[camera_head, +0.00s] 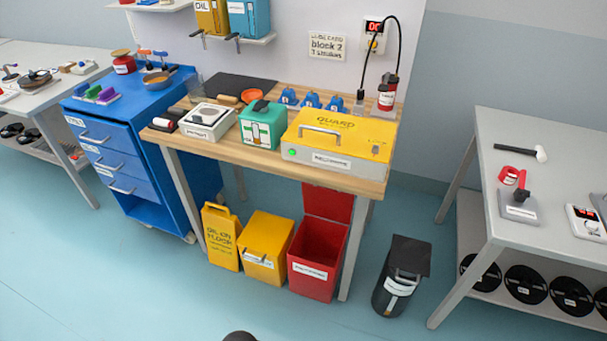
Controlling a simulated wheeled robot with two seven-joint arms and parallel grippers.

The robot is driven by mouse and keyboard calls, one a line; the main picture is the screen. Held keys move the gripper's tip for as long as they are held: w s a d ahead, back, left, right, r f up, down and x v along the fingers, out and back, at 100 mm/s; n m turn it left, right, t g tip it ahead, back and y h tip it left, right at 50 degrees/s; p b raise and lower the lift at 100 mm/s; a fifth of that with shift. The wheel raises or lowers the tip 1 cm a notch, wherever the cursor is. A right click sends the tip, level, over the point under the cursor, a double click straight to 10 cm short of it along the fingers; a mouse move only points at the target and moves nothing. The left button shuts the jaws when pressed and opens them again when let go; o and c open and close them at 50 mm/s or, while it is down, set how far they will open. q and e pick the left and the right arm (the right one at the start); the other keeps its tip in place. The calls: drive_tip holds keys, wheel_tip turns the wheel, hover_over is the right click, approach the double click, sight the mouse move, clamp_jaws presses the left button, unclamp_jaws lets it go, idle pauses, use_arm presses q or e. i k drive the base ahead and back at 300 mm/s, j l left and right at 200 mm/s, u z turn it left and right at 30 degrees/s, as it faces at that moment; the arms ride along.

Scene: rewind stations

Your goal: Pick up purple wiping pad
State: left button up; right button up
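A small purple item (107,93), which looks like the purple wiping pad, lies on top of the blue drawer cabinet (150,133) at the left. Neither of my grippers shows in the head view.
A wooden workbench (255,157) with a yellow guard box (340,135) stands right of the cabinet. Grey tables flank both sides. The front floor is clear.

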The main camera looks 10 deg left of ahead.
sight(107, 96)
drive_tip(key=u, duration=1.4)
